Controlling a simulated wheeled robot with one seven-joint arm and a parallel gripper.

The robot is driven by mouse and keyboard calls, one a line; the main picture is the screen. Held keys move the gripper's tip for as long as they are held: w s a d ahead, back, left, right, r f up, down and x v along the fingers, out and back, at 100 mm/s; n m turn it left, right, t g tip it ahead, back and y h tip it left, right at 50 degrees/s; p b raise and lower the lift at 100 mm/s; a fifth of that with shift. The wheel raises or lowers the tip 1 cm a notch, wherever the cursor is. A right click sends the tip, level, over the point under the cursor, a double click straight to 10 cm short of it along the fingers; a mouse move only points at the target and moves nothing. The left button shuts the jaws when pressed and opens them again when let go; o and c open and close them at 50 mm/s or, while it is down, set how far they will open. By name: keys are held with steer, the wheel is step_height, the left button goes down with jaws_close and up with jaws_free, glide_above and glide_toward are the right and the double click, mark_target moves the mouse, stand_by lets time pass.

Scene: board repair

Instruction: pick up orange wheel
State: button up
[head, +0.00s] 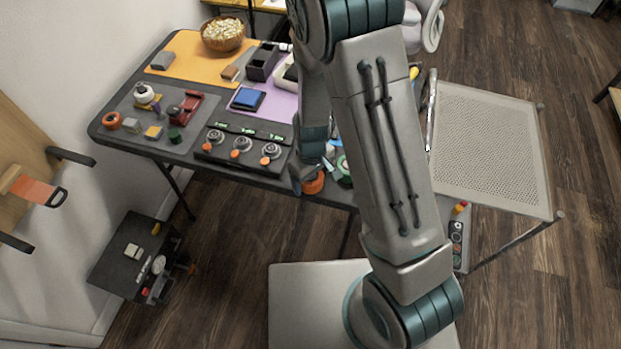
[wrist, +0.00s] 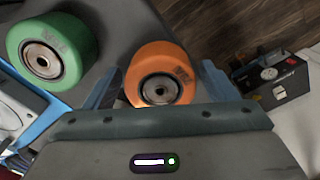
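The orange wheel (wrist: 160,74) lies between the two fingers of my gripper (wrist: 158,88) in the wrist view. The fingers stand apart on either side of it, with a gap visible, and the wheel's hub faces the camera. In the head view the orange wheel (head: 314,183) is at the front edge of the table, partly hidden by my gripper (head: 308,180) and arm. A green wheel (wrist: 52,52) lies just left of the left finger in the wrist view; it also shows in the head view (head: 344,170).
The dark table (head: 205,168) carries a knob panel (head: 240,148), a basket (head: 222,33), a blue box (head: 247,99) and small parts on a grey mat. A smaller orange ring (head: 112,121) lies at its left end. A perforated table (head: 490,150) stands to the right.

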steer(key=c, duration=0.8)
steer(key=shift+c, duration=0.2)
steer(key=shift+r, duration=0.1)
